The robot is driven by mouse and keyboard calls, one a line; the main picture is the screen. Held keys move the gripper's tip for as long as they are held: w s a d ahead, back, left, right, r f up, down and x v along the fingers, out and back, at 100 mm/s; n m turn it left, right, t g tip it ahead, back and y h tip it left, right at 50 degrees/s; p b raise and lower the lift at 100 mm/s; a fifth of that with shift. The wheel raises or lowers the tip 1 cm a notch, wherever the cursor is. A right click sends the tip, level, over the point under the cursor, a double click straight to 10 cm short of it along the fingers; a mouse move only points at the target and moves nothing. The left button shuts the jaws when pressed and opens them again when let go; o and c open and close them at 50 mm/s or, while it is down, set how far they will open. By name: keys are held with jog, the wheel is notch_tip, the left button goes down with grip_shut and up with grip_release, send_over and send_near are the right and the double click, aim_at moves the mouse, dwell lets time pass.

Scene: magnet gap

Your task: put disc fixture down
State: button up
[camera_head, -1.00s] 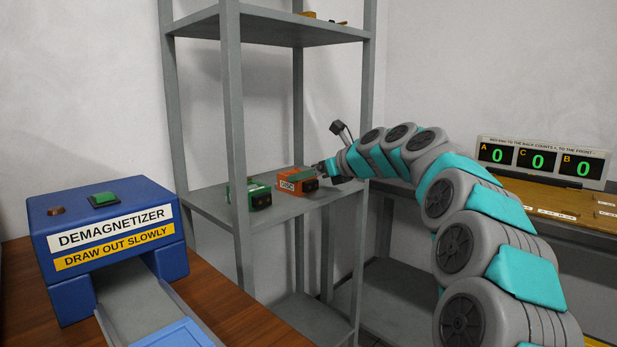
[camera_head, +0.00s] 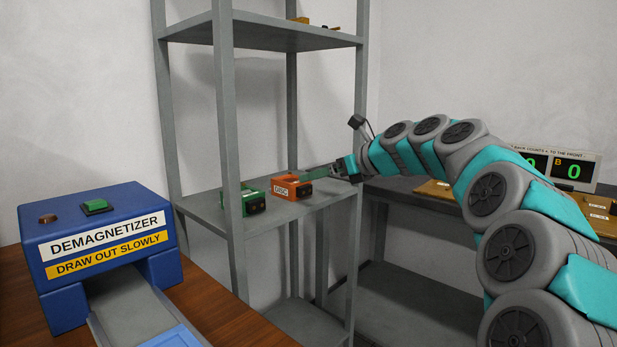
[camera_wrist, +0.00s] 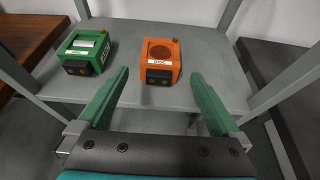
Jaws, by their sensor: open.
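The disc fixture is an orange block labelled DISC (camera_head: 291,187) that sits on the middle shelf (camera_head: 205,211) of the grey rack. In the wrist view the orange fixture (camera_wrist: 160,60) shows a round recess on top and a dark front face, and stands upright on the shelf. My gripper (camera_wrist: 160,95) is open and empty, its two green fingers spread wide. The fixture lies ahead of the fingertips, between their lines and apart from them. In the head view my gripper (camera_head: 332,171) is just right of the fixture.
A green fixture (camera_head: 252,199) stands left of the orange one; it also shows in the wrist view (camera_wrist: 84,52). Rack posts (camera_head: 228,140) flank the shelf. A blue demagnetizer (camera_head: 100,245) is on the wooden table at left. A counter display (camera_head: 568,170) stands at right.

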jog(key=v, duration=0.4)
jog(key=shift+s+d+r, duration=0.1)
jog(key=shift+s+d, duration=0.15)
jog(key=shift+d, duration=0.05)
dwell(1.1)
